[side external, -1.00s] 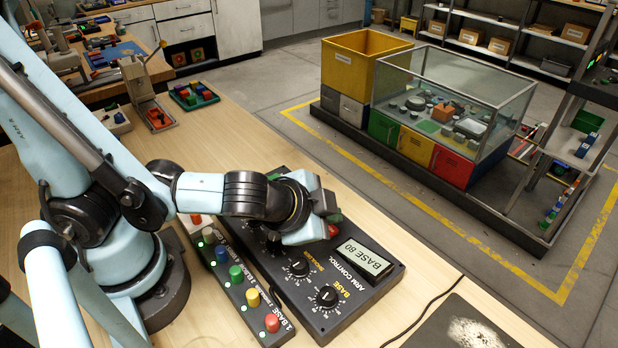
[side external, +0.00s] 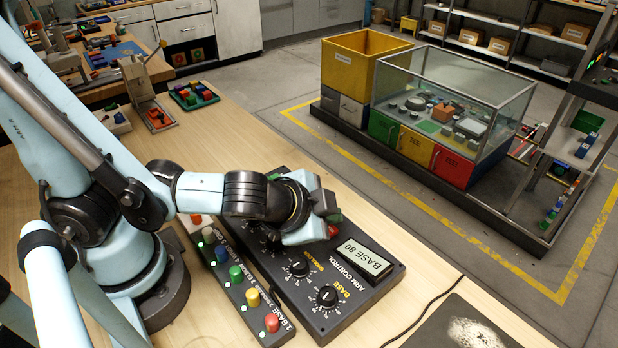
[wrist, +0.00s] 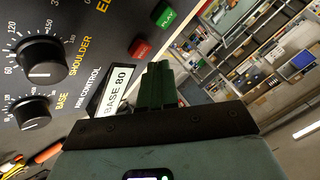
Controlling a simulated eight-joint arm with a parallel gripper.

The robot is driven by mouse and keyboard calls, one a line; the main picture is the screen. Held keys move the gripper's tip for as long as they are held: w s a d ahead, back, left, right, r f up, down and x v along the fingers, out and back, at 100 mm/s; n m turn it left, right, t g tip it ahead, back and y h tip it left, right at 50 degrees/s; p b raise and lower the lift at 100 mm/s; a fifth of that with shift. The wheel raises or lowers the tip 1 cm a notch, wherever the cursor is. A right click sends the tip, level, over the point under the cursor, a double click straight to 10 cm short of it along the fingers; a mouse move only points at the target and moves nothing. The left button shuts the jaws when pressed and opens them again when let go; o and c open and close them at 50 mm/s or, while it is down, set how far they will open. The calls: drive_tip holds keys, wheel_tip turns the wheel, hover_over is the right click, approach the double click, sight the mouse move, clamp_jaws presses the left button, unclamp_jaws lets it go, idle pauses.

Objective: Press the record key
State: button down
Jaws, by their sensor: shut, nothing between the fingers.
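The red key (wrist: 140,48) is on the dark control box (wrist: 95,30), left of my fingers in the wrist view; its small label is hard to read, and I take it as the record key. A green key labelled PLAY (wrist: 165,17) is beyond it. My gripper (wrist: 160,84) is shut and empty, its dark green fingers apart from the red key in this view. In the side view my gripper (side external: 326,205) hangs over the far part of the control box (side external: 350,292). Red shows (side external: 334,230) beside it. Contact cannot be told there.
The box has a display reading BASE 80 (side external: 363,258) and BASE (side external: 327,297) and SHOULDER knobs. A strip with several coloured buttons (side external: 236,273) lies along its left side. A cable (side external: 425,310) and a dark mat (side external: 475,325) lie at the bench's front right.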

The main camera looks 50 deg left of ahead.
drive_tip(key=shift+f, duration=0.1)
idle(0.5)
drive_tip(key=shift+f, duration=0.35)
drive_tip(key=shift+f, duration=0.45)
idle(0.6)
drive_tip(key=shift+r, duration=0.9)
drive_tip(key=shift+r, duration=2.5)
